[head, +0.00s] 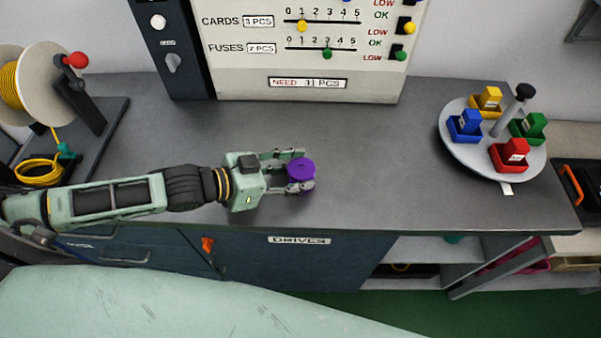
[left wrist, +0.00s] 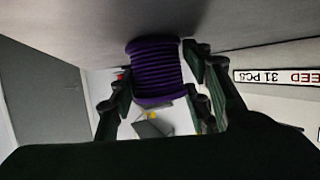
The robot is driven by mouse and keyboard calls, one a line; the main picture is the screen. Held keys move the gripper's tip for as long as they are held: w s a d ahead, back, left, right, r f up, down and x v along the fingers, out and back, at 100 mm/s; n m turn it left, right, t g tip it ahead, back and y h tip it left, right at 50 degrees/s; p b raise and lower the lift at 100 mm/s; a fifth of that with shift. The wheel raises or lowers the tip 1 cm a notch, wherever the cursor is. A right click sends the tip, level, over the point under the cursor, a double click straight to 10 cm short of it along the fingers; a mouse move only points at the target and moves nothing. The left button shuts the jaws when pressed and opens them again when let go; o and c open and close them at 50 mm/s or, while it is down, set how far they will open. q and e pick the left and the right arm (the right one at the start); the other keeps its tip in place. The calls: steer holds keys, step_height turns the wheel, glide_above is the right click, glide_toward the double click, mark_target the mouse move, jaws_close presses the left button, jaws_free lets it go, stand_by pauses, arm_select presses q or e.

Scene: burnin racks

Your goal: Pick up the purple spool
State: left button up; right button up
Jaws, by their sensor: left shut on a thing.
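The purple spool (head: 301,173) is at the front middle of the grey worktop in the head view. My left gripper (head: 300,171) reaches it from the left, with its fingers closed on either side of it. In the left wrist view the ribbed purple spool (left wrist: 155,72) sits between the two dark fingers of the left gripper (left wrist: 158,95). I cannot tell whether the spool touches the worktop. My right gripper is not in view.
A panel (head: 310,50) with sliders stands behind the worktop (head: 370,140). A round carousel (head: 478,160) with coloured bins is at the right. A yellow cable reel (head: 40,85) is at the left. The worktop right of the spool is clear.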

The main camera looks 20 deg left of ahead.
arm_select(q)
steer(key=shift+c, duration=0.8)
